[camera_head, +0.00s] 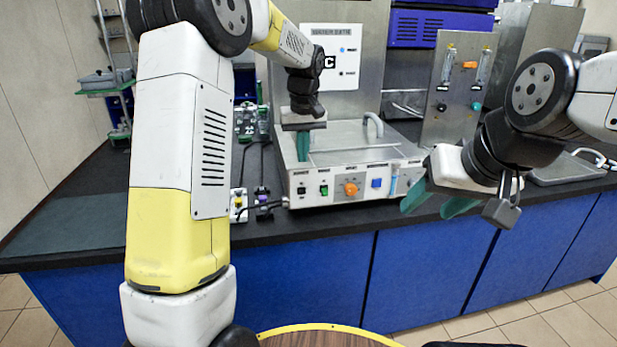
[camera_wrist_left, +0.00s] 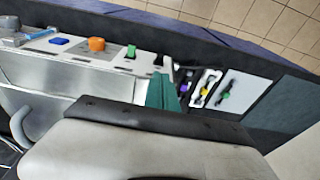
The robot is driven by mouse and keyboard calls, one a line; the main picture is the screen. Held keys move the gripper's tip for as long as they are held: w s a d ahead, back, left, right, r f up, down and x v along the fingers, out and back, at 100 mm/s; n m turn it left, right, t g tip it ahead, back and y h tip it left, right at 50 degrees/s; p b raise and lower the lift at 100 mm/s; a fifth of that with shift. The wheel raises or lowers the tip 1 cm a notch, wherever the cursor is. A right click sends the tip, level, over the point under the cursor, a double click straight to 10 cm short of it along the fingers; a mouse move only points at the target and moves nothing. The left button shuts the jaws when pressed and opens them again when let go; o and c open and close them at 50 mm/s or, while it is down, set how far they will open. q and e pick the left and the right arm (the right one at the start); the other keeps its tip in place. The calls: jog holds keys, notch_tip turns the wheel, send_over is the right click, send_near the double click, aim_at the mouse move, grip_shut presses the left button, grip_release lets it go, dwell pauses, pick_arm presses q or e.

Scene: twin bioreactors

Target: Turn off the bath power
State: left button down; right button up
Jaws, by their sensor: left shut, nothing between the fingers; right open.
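The water bath (camera_head: 350,155) is a metal box on the black bench. Its front panel has a black rocker switch (camera_head: 301,191), a green switch (camera_head: 324,190), an orange knob (camera_head: 351,189) and a blue button (camera_head: 376,183). The small labels are too blurred to read surely. In the left wrist view the green switch (camera_wrist_left: 130,52) and black switch (camera_wrist_left: 158,60) show beyond the fingers. My left gripper (camera_head: 303,157) is shut and empty, its green fingertips above the bath's front left, apart from the switches. My right gripper (camera_head: 438,202) is open and empty, right of the panel.
A sign board (camera_head: 332,55) stands behind the bath. A metal panel with flow meters (camera_head: 459,88) stands at the right. Power strips (camera_head: 263,203) and cables lie left of the bath. The bench's left end (camera_head: 70,220) is clear. Blue cabinets (camera_head: 420,260) are below.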

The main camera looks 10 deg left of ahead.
aim_at(303, 193)
dwell(0.3)
pick_arm(q)
jog(key=f, duration=0.3)
jog(key=w+f, duration=0.1)
jog(key=f, duration=0.6)
jog(key=shift+w+a, duration=0.2)
jog(key=shift+w, duration=0.05)
jog(key=shift+s, duration=0.15)
jog(key=shift+s+d+t, duration=0.1)
jog(key=shift+t, duration=0.3)
jog(key=shift+s+f, duration=0.1)
jog(key=shift+s+d+f+t+y, duration=0.15)
jog(key=shift+t+y, duration=0.1)
jog(key=shift+t, duration=0.3)
jog(key=shift+s+d+f+t+y, duration=0.15)
jog(key=shift+t+y, duration=0.1)
jog(key=shift+t, duration=0.3)
jog(key=shift+s+a+f, duration=0.15)
jog(key=shift+s+f, duration=0.15)
jog(key=shift+f, duration=0.1)
jog(key=shift+w+r, duration=0.1)
jog(key=shift+w, duration=0.05)
